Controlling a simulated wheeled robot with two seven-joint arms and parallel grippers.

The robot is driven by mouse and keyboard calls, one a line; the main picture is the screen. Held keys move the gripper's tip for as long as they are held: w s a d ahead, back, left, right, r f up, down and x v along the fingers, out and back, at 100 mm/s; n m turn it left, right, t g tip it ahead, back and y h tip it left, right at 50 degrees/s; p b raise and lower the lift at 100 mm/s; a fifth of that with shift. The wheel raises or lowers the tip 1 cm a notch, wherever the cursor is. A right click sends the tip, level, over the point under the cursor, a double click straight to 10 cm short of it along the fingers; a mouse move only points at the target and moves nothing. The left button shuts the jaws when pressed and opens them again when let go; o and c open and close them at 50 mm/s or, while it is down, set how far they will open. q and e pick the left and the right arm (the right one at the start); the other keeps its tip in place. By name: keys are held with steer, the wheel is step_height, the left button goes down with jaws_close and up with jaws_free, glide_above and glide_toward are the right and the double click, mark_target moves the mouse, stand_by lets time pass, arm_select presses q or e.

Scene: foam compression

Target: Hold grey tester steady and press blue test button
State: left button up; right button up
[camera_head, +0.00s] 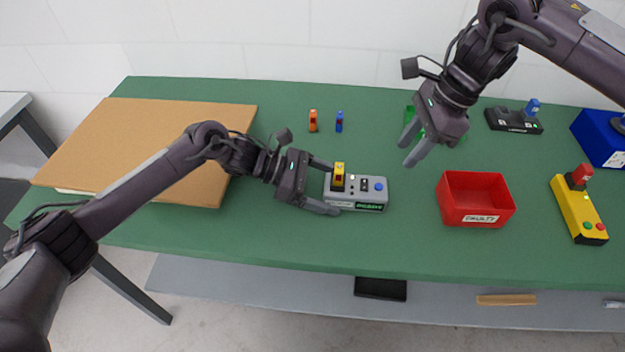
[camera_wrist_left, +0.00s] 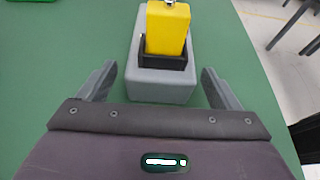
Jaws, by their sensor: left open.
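The grey tester (camera_head: 362,202) stands on the green table with a yellow block (camera_head: 338,176) upright in the black socket at its left end. Its blue button (camera_head: 379,187) is at the right end of the top. In the left wrist view the tester (camera_wrist_left: 165,86) and yellow block (camera_wrist_left: 167,30) show straight ahead. My left gripper (camera_head: 326,187) is open, its fingers on either side of the tester's left end, with visible gaps in the wrist view. My right gripper (camera_head: 411,146) hangs above the table, behind and right of the tester, with nothing visible between its fingers.
A red bin (camera_head: 451,212) labelled FAULTY stands right of the tester. A green bin (camera_head: 416,112) is partly hidden behind my right gripper. An orange piece (camera_head: 313,121) and a blue piece (camera_head: 339,122) stand behind. A yellow device (camera_head: 577,212), black device (camera_head: 512,122) and blue bin (camera_head: 599,140) are at right.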

arm_select(q)
steer(key=shift+d+f, duration=0.1)
steer(key=shift+d, duration=0.1)
steer(key=c, duration=1.2)
steer(key=shift+c, duration=0.5)
arm_select(e)
steer(key=shift+c, duration=0.5)
jaws_close()
